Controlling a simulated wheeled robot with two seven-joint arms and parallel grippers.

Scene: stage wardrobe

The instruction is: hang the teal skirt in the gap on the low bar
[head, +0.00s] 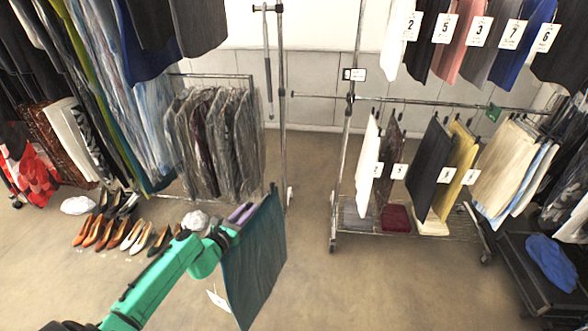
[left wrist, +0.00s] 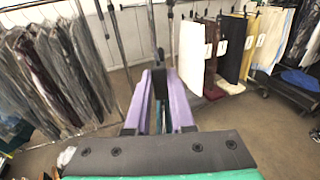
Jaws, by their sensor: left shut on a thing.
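The teal skirt (head: 256,262) hangs from my left gripper (head: 246,210) in front of the racks, low and left of the right-hand rack. A white tag (head: 218,299) hangs at its left side. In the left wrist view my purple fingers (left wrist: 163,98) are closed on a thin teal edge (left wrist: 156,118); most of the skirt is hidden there. The low bar (head: 408,102) is apart from the skirt, up and to the right. A gap shows on it between a dark brown skirt (head: 390,165) and a black skirt (head: 428,170). My right gripper is not in view.
A white skirt (head: 367,168) hangs left of the brown one; a mustard skirt (head: 459,165) hangs right of the black one. A dark red folded item (head: 396,218) lies on the rack's bottom shelf. Shoes (head: 133,236) stand left. Floor between skirt and rack is clear.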

